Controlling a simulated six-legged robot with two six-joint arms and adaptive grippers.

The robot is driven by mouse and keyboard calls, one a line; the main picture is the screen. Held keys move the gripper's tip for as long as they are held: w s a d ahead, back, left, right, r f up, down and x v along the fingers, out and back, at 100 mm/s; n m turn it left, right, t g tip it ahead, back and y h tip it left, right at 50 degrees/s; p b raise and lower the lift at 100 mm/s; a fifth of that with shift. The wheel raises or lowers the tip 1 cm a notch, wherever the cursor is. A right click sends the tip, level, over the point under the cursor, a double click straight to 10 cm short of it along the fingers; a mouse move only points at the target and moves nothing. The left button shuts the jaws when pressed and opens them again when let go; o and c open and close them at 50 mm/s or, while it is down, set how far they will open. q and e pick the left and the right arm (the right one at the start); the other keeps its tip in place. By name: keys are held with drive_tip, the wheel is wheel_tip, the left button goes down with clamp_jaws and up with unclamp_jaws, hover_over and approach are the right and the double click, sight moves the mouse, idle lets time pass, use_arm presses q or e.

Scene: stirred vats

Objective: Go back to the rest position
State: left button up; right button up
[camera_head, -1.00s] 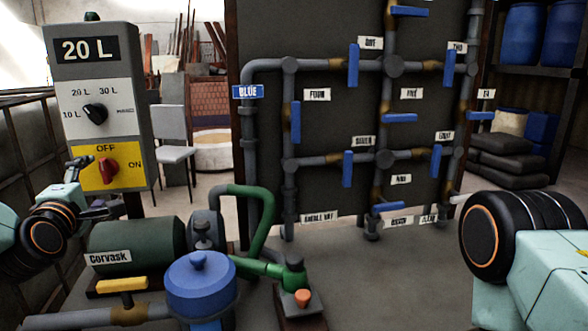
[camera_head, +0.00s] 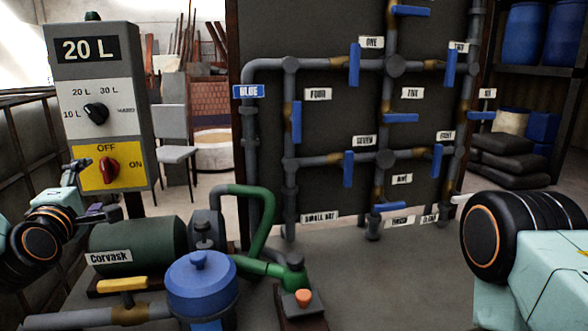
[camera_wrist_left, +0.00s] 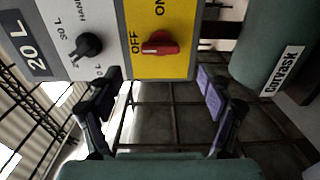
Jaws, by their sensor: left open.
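My left gripper (camera_head: 93,186) is at the left of the head view, in front of the lower part of the control box (camera_head: 97,110). In the left wrist view its two fingers (camera_wrist_left: 158,88) are spread apart with nothing between them. The box has a 20 L display, a black selector knob (camera_head: 96,113) and a red OFF/ON switch (camera_head: 108,170) on a yellow panel. The switch also shows in the left wrist view (camera_wrist_left: 160,44), beyond the fingers and apart from them. My right arm fills the lower right of the head view; its gripper is not clearly seen.
A green Corvask motor (camera_head: 135,245), a blue-lidded filter (camera_head: 200,285) and a green hose (camera_head: 268,215) stand low in front. A dark panel with grey pipes and several blue valve handles (camera_head: 354,65) stands behind. Open floor (camera_head: 400,270) lies centre right.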

sight(105, 173)
use_arm(q)
drive_tip(key=x, duration=0.7)
drive_tip(key=shift+w, duration=0.2)
drive_tip(key=shift+w+a, duration=0.1)
drive_tip(key=shift+w, duration=0.15)
drive_tip(key=m+p, duration=0.3)
drive_tip(key=shift+s+r+m, duration=0.1)
drive_tip(key=shift+r+m, duration=0.05)
drive_tip(key=shift+m, duration=0.15)
drive_tip(key=m+p, duration=0.3)
drive_tip(key=m, duration=0.2)
drive_tip(key=m+p, duration=0.1)
drive_tip(key=m, duration=0.2)
drive_tip(key=shift+m+p, duration=0.3)
drive_tip(key=shift+p, duration=0.05)
drive_tip(key=m+p, duration=0.1)
drive_tip(key=m, duration=0.2)
drive_tip(key=shift+m+p, duration=0.3)
drive_tip(key=shift+m, duration=0.1)
drive_tip(key=shift+f, duration=0.2)
